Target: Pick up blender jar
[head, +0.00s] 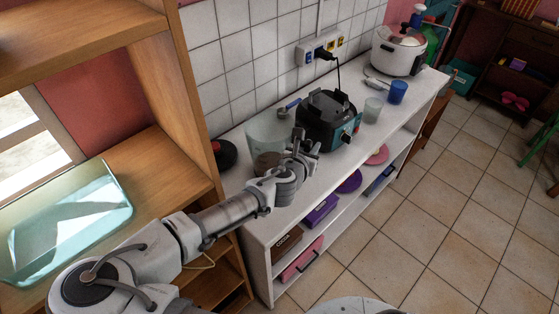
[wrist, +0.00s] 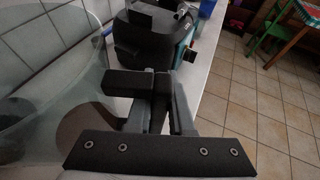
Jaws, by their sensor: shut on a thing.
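The blender jar (head: 262,132) looks like a wide, clear, faintly green vessel on the white counter, with a dark round patch at its lower part. In the wrist view the clear jar (wrist: 50,75) fills the left side, close to the camera. My gripper (head: 303,147) is at the jar's right side. In the wrist view my gripper (wrist: 164,88) is shut on a black block-like part, seemingly the jar's handle, that reaches left toward the jar. Whether the jar touches the counter is hard to tell.
A black and teal appliance (head: 328,122) stands just beyond my gripper, its cord running to a wall socket. A clear cup (head: 373,108), a blue cup (head: 397,92) and a white pot (head: 399,50) stand farther along. The tiled wall is close behind; open floor lies right.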

